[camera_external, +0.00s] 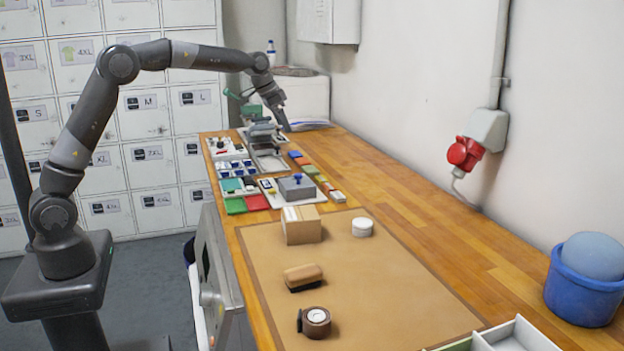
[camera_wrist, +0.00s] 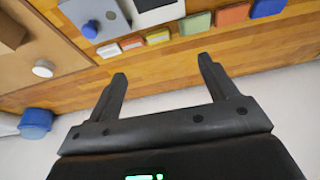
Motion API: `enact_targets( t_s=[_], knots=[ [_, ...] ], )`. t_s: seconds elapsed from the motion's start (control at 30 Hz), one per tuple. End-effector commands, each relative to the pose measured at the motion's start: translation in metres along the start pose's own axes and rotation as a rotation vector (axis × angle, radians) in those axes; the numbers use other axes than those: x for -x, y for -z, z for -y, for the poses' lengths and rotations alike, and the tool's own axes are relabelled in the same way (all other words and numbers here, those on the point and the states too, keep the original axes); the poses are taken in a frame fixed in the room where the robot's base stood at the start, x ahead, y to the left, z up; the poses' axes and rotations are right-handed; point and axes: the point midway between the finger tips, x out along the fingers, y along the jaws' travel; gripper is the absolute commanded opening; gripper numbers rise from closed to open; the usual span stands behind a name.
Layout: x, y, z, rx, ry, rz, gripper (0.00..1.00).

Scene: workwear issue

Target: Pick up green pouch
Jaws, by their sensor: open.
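My gripper (camera_external: 284,118) is at the far part of the wooden worktop, above the grey equipment there. In the wrist view my gripper (camera_wrist: 162,68) is open, with nothing between its fingers. Several green things show, and I cannot tell for sure which is the pouch. A flat green piece (camera_external: 235,205) lies beside a red one at the worktop's left edge. A small green block (camera_external: 311,170) is in a coloured row, and in the wrist view it lies beyond the fingertips (camera_wrist: 195,22). A green object (camera_external: 251,111) stands at the far end, left of my gripper.
A brown mat (camera_external: 378,285) covers the near worktop, with a cardboard box (camera_external: 301,225), a white round tin (camera_external: 362,227), a brush (camera_external: 303,275) and a tape roll (camera_external: 316,322) on it. A blue bucket (camera_external: 580,298) stands right. The worktop's right strip is clear.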

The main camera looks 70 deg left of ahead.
Motion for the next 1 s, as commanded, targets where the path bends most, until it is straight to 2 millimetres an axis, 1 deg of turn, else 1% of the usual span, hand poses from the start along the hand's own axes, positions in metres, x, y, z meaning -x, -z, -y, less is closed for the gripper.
enact_targets(
  t_s=[0.03, 0.2, 0.3, 0.4, 0.5, 0.67, 0.9, 1.0],
  knots=[
    [-0.019, 0.007, 0.013, 0.004, -0.001, 0.005, 0.78],
    [-0.071, 0.024, 0.049, 0.007, -0.006, 0.013, 0.78],
    [-0.095, 0.029, 0.066, 0.008, -0.008, 0.013, 0.78],
    [-0.112, 0.031, 0.077, 0.009, -0.011, 0.014, 0.78],
    [-0.121, 0.032, 0.083, 0.009, -0.011, 0.014, 0.78],
    [-0.133, 0.032, 0.085, 0.008, -0.012, 0.015, 0.78],
    [-0.17, 0.031, 0.084, 0.008, -0.012, 0.015, 0.78],
    [-0.179, 0.031, 0.084, 0.008, -0.012, 0.015, 0.78]
  ],
)
